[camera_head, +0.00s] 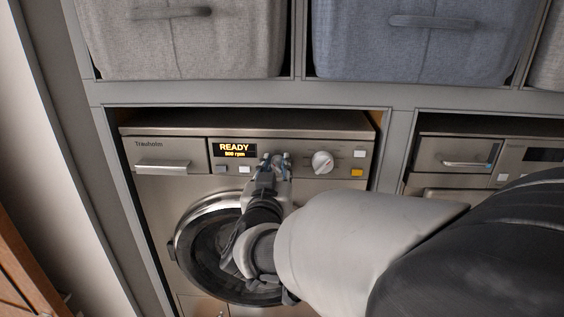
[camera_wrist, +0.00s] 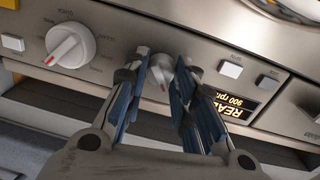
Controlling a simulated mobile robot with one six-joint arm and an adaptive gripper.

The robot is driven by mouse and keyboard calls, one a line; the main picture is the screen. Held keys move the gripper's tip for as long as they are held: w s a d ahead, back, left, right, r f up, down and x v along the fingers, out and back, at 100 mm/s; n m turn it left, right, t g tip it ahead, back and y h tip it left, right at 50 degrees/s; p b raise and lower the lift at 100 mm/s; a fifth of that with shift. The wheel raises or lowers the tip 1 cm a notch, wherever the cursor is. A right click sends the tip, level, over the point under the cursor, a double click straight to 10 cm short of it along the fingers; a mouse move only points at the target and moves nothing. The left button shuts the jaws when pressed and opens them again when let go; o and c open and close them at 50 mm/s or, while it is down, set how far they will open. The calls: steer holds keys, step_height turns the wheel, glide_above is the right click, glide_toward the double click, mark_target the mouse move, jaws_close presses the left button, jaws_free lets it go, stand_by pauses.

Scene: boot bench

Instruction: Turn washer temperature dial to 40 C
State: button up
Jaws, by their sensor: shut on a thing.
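The washer (camera_head: 160,190) has a control panel with a lit display (camera_head: 233,151) reading "READY 900 rpm". My gripper (camera_head: 275,161) reaches the panel between the display and a white round dial (camera_head: 322,162). In the wrist view, which sees the panel upside down, my gripper (camera_wrist: 163,75) is shut on a smaller dial (camera_wrist: 160,67) with a reddish pointer mark. Its fingers stand on either side of the knob. The fingers hide most of this dial in the head view. I cannot read the marks around it, so its setting cannot be told.
The other dial (camera_wrist: 70,46) sits close beside my gripper. Small push buttons (camera_wrist: 231,69) lie on the opposite side. Cloth bins (camera_head: 190,50) fill the shelf above. A second appliance (camera_head: 455,155) stands at the right. The round door (camera_head: 190,245) lies below the panel.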

steer(key=m+b, duration=0.3)
steer(key=shift+f+m, duration=0.15)
steer(key=shift+m, duration=0.15)
steer(key=shift+d+m+b, duration=0.1)
steer(key=shift+m+b, duration=1.45)
steer(key=shift+m, duration=0.25)
steer(key=o, duration=1.1)
steer(key=shift+c, duration=0.2)
steer(key=s, duration=1.2)
steer(key=shift+a+r, duration=0.4)
